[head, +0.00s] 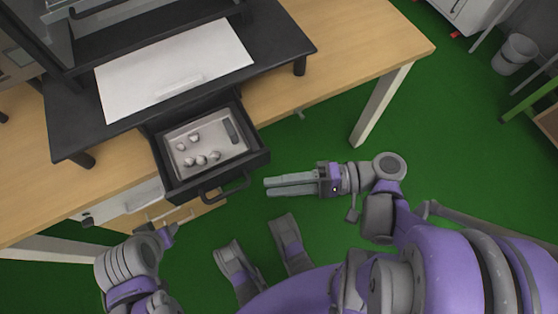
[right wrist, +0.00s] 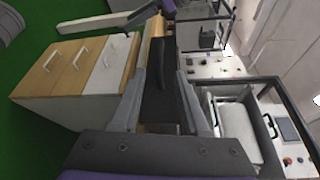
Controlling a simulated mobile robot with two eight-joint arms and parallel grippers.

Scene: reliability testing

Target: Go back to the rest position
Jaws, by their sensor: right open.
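My right gripper (head: 267,186) points left in the head view, just right of an open black drawer's front corner. Its two grey fingers lie close together in that view. In the right wrist view its fingers (right wrist: 163,95) stand apart with nothing held between them. My left arm comes in at the lower left of the head view. Its end part (head: 165,236) is only partly seen below the drawer, and its fingers cannot be made out clearly.
The black drawer (head: 262,158) stands open from a wooden desk (head: 380,40), under a black riser (head: 285,45). A light tray (head: 215,125) inside holds several small round pieces and a dark strip.

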